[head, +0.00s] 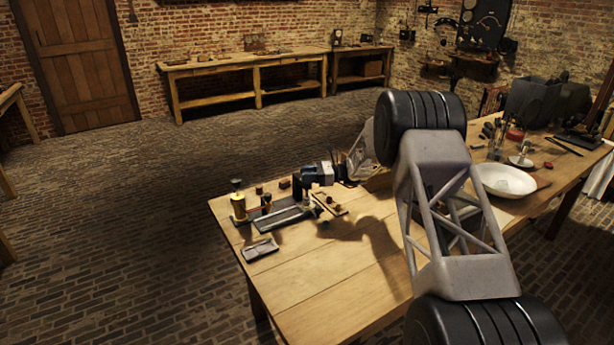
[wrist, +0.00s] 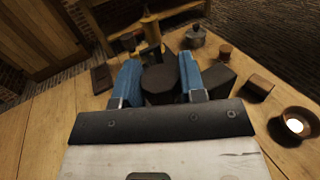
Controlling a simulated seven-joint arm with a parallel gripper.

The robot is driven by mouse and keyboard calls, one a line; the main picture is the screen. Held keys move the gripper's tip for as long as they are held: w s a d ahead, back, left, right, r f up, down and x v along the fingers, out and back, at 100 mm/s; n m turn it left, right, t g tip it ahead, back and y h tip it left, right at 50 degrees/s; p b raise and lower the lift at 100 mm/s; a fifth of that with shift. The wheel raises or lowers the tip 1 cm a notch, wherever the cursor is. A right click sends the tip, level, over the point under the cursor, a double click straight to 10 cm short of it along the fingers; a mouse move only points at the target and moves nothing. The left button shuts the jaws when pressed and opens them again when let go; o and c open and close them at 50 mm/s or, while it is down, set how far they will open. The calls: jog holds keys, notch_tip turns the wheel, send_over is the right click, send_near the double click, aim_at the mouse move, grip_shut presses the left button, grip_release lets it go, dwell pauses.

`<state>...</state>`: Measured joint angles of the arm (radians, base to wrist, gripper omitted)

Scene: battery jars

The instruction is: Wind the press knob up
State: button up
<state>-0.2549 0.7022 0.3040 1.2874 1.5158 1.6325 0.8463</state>
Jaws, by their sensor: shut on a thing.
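The press knob (wrist: 160,82) is a dark, round, faceted piece. In the wrist view it sits between the two blue fingers of my gripper (wrist: 160,75). The jaws are shut on it. In the head view my gripper (head: 308,176) reaches in from the right at the left part of the workbench, over the dark upright of the press (head: 299,190). The knob is hard to make out there, hidden by the gripper. The lower press shows only in part.
A brass cylinder (head: 238,208) with a dark top stands left on the workbench (head: 310,283). A small grey tray (head: 260,250) lies at the bench's front left. A white bowl (head: 503,180) and tools lie to the right. The bench's front middle is clear.

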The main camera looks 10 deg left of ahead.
jog(key=n+g+h, duration=0.2)
jog(key=g, duration=0.1)
jog(key=n+g+h, duration=0.2)
jog(key=n+g, duration=0.1)
jog(key=g, duration=0.1)
jog(key=shift+n+h, duration=0.3)
jog(key=shift+h, duration=0.1)
jog(key=o, duration=0.9)
jog(key=shift+r, duration=0.1)
jog(key=shift+r, duration=1.65)
jog(key=shift+s+d+r, duration=0.25)
jog(key=shift+s+d, duration=0.85)
jog(key=shift+s, duration=1.3)
jog(key=shift+s+d+r, duration=0.25)
jog(key=shift+s+d, duration=0.8)
jog(key=shift+s, duration=1.4)
jog(key=shift+s+d+r, duration=0.25)
jog(key=shift+s+d, duration=0.85)
jog(key=shift+s, duration=1.3)
